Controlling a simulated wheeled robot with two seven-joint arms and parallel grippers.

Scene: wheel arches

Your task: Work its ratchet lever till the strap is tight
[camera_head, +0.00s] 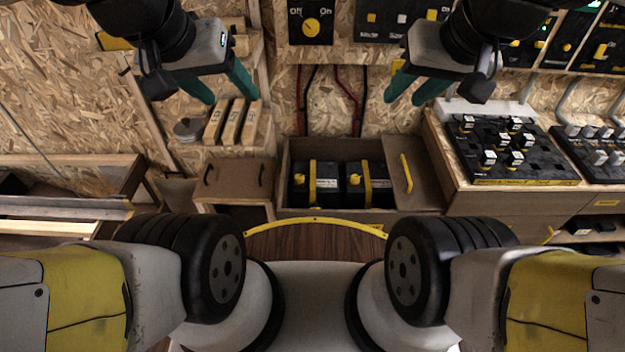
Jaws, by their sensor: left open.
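Two black box-shaped units sit side by side in an open wooden compartment at the centre. A yellow strap (312,183) runs over the left black unit (328,190), and another yellow strap (366,184) runs over the right black unit (382,188). Small yellow parts show beside each strap; I cannot tell whether one is a ratchet lever, nor how tight the straps are. My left gripper (234,99) is open and empty, above and left of the compartment. My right gripper (403,101) is open and empty, above and right of it. Neither touches the units.
An opened wooden door (420,172) with a yellow handle stands right of the compartment. Wooden blocks (232,122) stand on a shelf below my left gripper. A black switch panel (505,150) lies on the right bench. Red and black cables (345,95) hang on the back wall.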

